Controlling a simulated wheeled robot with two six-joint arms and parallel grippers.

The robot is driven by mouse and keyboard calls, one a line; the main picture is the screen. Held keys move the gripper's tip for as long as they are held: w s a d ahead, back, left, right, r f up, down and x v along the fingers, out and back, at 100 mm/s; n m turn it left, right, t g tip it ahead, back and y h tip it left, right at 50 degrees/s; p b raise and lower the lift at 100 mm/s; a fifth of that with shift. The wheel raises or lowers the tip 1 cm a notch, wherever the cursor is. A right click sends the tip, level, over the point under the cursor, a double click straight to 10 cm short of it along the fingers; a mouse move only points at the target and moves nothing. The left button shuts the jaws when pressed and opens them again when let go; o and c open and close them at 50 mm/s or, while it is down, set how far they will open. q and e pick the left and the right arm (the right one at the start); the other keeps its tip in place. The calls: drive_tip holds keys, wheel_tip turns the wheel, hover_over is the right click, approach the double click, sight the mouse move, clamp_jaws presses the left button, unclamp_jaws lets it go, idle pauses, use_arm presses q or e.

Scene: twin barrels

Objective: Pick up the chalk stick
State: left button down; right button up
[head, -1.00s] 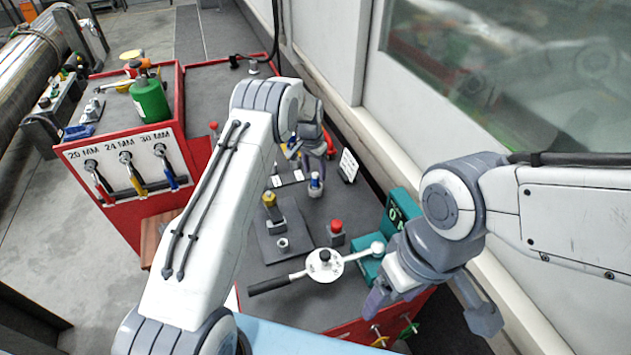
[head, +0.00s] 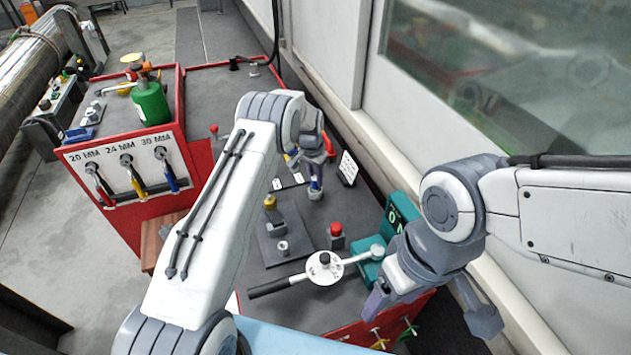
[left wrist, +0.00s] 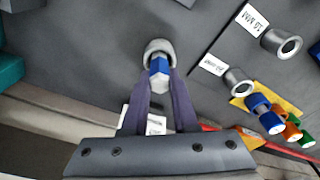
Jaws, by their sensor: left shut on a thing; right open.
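I cannot tell for sure that this piece is the chalk stick. In the head view my left gripper (head: 316,172) is at the far part of the bench, reaching down to the same piece. My right gripper (head: 430,308) is open and empty near the bench's front right.
In the left wrist view, grey rings and coloured pieces (left wrist: 262,108) lie right. A wall with glass stands right.

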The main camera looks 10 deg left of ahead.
use_arm(q)
wheel_tip(320, 180, up, 4)
drive_tip(key=shift+r+b, duration=0.1)
drive_tip(key=shift+b, duration=0.65)
drive_tip(key=s+d+r+b, duration=0.2)
drive_tip(key=s+d+r, duration=0.4)
drive_tip(key=s+d, duration=0.2)
drive_tip(key=shift+d+r, duration=0.3)
drive_tip(key=shift+d, duration=0.05)
